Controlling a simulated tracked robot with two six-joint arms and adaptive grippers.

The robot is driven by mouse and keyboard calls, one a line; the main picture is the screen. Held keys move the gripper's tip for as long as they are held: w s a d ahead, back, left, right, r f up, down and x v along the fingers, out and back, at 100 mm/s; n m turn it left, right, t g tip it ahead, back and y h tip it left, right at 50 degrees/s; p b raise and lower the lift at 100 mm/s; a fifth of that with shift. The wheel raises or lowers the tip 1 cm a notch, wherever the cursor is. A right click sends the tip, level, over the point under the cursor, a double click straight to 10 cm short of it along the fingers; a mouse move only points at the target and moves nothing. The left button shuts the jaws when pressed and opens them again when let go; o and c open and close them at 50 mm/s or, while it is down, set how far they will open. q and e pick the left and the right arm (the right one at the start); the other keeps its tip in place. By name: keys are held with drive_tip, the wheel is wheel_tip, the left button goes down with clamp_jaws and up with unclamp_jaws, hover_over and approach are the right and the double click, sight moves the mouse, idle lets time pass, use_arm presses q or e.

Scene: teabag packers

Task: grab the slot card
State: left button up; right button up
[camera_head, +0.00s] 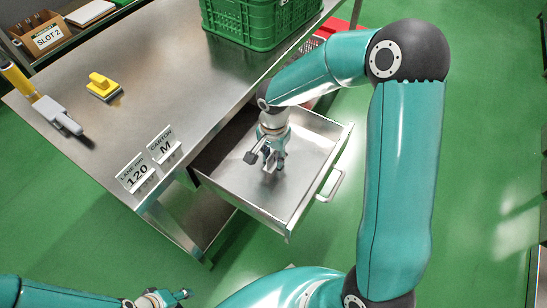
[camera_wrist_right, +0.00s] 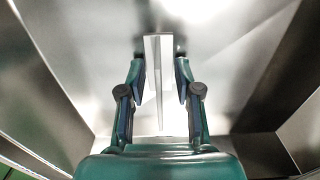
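A white, narrow card-like piece (camera_wrist_right: 158,70) lies in the open metal drawer, seen in the right wrist view; I take it for the slot card, though no print on it can be read. My right gripper (camera_wrist_right: 160,62) reaches down into the drawer with its fingers apart, one on each side of this piece. A small gap shows at the right finger; contact at the left finger cannot be told. In the head view my right gripper (camera_head: 270,165) hides most of the piece. My left gripper (camera_head: 180,295) is low at the bottom edge, away from the drawer.
The drawer (camera_head: 222,190) sticks out from the steel table (camera_head: 170,60), its walls close around my right gripper. On the table are a green crate (camera_head: 262,25), a yellow-handled tool (camera_head: 103,86), a scanner-like device (camera_head: 55,115) and two signs. A "SLOT 2" box (camera_head: 47,37) stands behind.

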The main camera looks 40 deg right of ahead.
drive_tip(key=shift+c, duration=0.3)
clamp_jaws()
drive_tip(key=shift+r, duration=0.15)
